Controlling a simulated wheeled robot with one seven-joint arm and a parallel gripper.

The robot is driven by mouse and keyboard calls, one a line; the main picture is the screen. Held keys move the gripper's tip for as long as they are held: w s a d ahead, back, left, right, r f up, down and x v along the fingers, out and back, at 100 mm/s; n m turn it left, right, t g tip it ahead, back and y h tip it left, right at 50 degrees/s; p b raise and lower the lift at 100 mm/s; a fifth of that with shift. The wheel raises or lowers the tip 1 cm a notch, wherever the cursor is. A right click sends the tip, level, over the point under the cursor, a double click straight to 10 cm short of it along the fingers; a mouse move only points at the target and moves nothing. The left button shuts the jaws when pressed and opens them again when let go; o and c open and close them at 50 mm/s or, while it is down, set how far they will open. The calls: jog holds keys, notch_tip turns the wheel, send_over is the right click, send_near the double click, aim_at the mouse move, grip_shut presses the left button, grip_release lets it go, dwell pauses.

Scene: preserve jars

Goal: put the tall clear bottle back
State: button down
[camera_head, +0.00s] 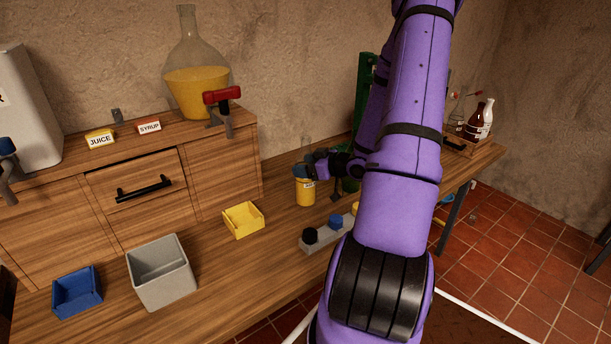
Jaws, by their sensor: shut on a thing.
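My gripper (318,167) is at the middle of the bench, at the end of my purple arm, and is small and partly hidden by its own links. It is shut on what looks like the tall clear bottle (307,142), whose faint glassy outline rises just above the fingers. The bottle's lower part is hidden. A jar with yellow contents and a label (305,193) stands on the bench directly below the gripper in the picture. I cannot tell whether the bottle touches the jar.
A wooden rack (458,145) at the far right holds a clear flask, a brown bottle and a white bottle. A grey holder with caps (318,241), a yellow bin (243,220), a grey bin (160,272) and a blue bin (77,292) stand on the bench. Drawers (140,185) line the back.

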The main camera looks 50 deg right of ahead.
jog(key=shift+f, duration=1.75)
jog(key=shift+c, duration=0.7)
grip_release()
